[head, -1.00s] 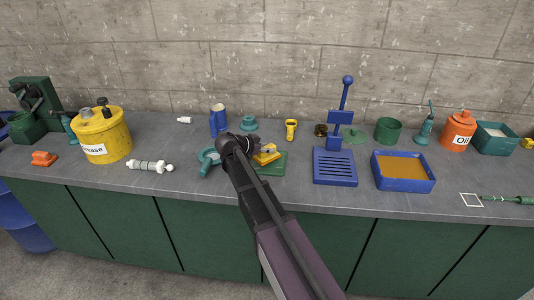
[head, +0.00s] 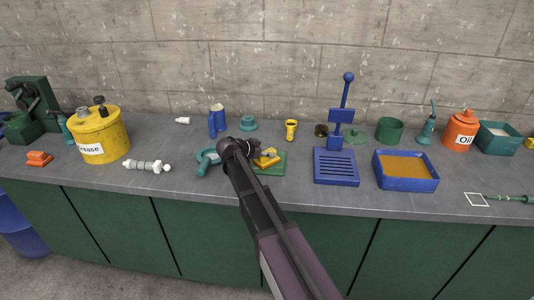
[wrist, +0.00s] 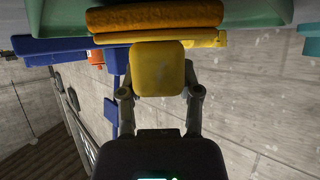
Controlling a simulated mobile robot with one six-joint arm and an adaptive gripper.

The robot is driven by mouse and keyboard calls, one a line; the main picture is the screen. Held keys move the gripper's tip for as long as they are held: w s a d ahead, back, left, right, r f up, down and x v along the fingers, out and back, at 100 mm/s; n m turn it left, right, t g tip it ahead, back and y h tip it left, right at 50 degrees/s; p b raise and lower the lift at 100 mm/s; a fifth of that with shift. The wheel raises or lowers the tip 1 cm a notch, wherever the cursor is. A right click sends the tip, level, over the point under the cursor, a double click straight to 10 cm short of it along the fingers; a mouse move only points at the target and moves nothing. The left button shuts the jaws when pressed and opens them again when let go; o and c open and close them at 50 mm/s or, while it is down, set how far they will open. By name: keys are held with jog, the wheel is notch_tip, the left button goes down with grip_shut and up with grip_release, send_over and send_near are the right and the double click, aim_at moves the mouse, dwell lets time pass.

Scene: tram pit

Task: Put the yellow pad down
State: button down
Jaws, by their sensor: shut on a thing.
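The yellow pad (wrist: 157,70) is between the two fingers of my gripper (wrist: 160,92) in the wrist view, which shows the bench upside down. My gripper is shut on it. An orange pad (wrist: 155,15) and a yellow layer lie close beyond it, by a green surface (wrist: 262,10). In the head view my wrist hides most of the gripper, and yellow pieces (head: 267,159) show just right of it over a green tray (head: 273,171). I cannot tell whether the held pad touches what is under it.
A blue slotted stand (head: 335,167) and a blue tray (head: 405,184) are to the right. The bench front (head: 190,195) is fairly clear.

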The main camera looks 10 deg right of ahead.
jog(key=shift+f, duration=0.15)
jog(key=shift+c, duration=1.5)
grip_release()
jog(key=shift+r, duration=0.2)
jog(key=shift+s+a+r, duration=0.1)
jog(key=shift+a+r, duration=0.1)
jog(key=p+v, duration=0.5)
jog(key=v, duration=0.6)
jog(key=shift+a+p, duration=0.3)
jog(key=shift+p, duration=0.1)
jog(key=shift+s, duration=0.1)
